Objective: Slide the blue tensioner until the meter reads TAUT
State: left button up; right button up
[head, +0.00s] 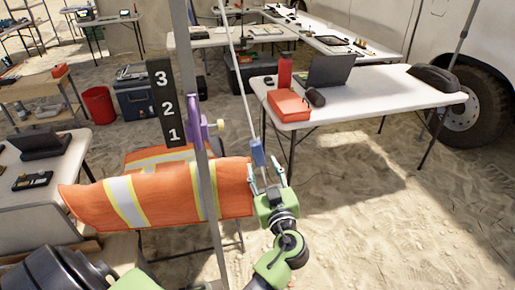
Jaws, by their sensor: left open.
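The blue tensioner (257,153) is a small block on a pale rope (239,75) that runs up to the top of the picture, slightly tilted. My left gripper (264,168) is open just below the tensioner, its two fingers pointing up on either side of the rope line. I cannot tell whether a finger touches the tensioner. A black board (161,103) with the numbers 3, 2 and 1 stands beside a grey pole (206,180). A purple fitting (196,126) with a yellowish knob is on the pole. No meter reading TAUT is legible. My right gripper is not seen.
A white table (388,92) with a laptop (331,72) and red box (288,105) stands behind right. Open sand (400,220) lies to the right.

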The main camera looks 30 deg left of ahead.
aim_at(259, 157)
pick_arm(q)
jog(key=p+x, duration=0.2)
jog(key=x, duration=0.4)
jog(key=shift+w, duration=0.1)
jog(key=shift+w+a+f, duration=0.15)
jog(key=shift+w+a, duration=0.3)
jog(key=shift+a, duration=0.05)
